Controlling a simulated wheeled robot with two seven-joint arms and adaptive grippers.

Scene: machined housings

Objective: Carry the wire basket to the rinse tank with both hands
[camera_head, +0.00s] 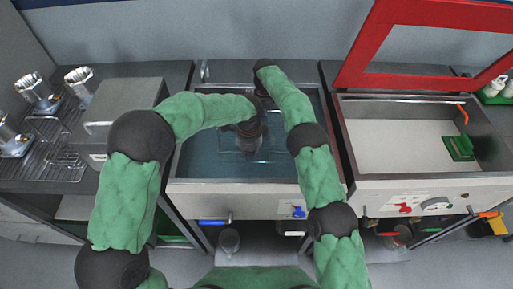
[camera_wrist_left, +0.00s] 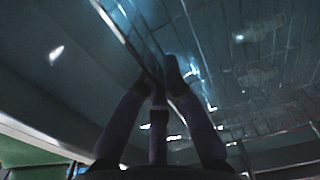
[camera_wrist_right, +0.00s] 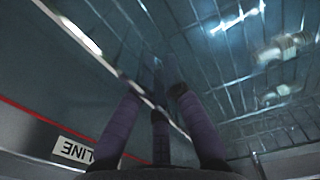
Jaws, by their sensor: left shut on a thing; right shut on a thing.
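The wire basket (camera_wrist_left: 215,70) is a metal grid with a long rim bar, and it fills much of both wrist views. In the head view only a faint part of it (camera_head: 262,152) shows, in the middle tank (camera_head: 205,180) with blue liquid. My left gripper (camera_wrist_left: 162,78) is shut on the basket's rim. My right gripper (camera_wrist_right: 158,88) is shut on the rim at another side, farther back in the head view. Small metal parts (camera_wrist_right: 284,47) lie in the basket in the right wrist view.
A second tank (camera_head: 400,181) with a pale inside and a green block (camera_head: 458,147) stands at the right, under a raised red frame (camera_head: 354,62). A metal box (camera_head: 125,98) stands left of the middle tank. Several machined housings (camera_head: 38,90) stand on a rack at far left.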

